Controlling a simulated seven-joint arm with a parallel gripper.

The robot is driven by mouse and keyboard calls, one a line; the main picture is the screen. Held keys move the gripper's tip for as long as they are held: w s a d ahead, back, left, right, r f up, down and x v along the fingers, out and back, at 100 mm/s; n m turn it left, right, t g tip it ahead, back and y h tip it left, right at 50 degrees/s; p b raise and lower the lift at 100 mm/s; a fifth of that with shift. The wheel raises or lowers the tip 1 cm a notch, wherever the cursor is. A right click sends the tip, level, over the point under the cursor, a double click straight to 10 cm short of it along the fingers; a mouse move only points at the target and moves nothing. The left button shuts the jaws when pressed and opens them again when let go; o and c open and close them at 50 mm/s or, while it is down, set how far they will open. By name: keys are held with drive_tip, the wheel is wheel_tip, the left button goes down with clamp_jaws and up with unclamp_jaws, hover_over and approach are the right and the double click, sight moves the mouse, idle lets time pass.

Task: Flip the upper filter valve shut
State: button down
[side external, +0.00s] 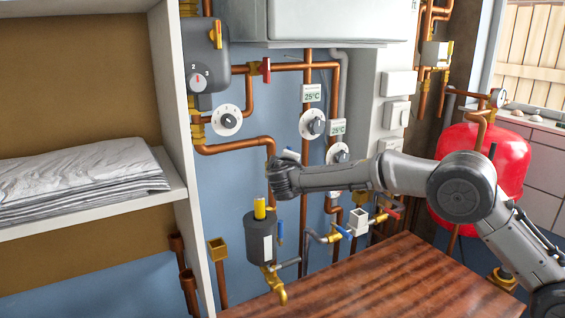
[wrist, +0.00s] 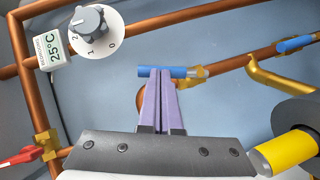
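The filter is a dark cylinder (side external: 259,238) with a yellow top, standing upright below my gripper. In the wrist view a blue lever (wrist: 148,72) lies crosswise at the tips of my purple fingers (wrist: 162,76). The fingers are together with only a thin line between them. I cannot tell whether they touch the lever. The fingers are hidden in the side view. The filter's yellow top (wrist: 287,151) is at lower right in the wrist view.
Copper pipes and white dials (side external: 227,120) cover the wall around my gripper. A red handle (wrist: 22,157) and a dial (wrist: 95,30) lie left in the wrist view. A wooden table (side external: 370,285) is below, a shelf with folded cloth (side external: 80,175) left, a red tank (side external: 480,150) right.

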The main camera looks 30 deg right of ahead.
drive_tip(key=d+m+y, duration=0.1)
drive_tip(key=m+y, duration=0.1)
drive_tip(key=d+f+m+g+y, duration=0.1)
drive_tip(key=d+m+y, duration=0.1)
drive_tip(key=d+f+m+g+y, duration=0.1)
drive_tip(key=m+y, duration=0.1)
drive_tip(key=shift+d+f, duration=0.25)
drive_tip(key=shift+d, duration=0.15)
idle(0.3)
drive_tip(key=shift+a+f, duration=0.3)
drive_tip(key=shift+a, duration=0.45)
drive_tip(key=v, duration=1.4)
drive_tip(key=shift+d, duration=0.2)
drive_tip(key=shift+s, duration=0.1)
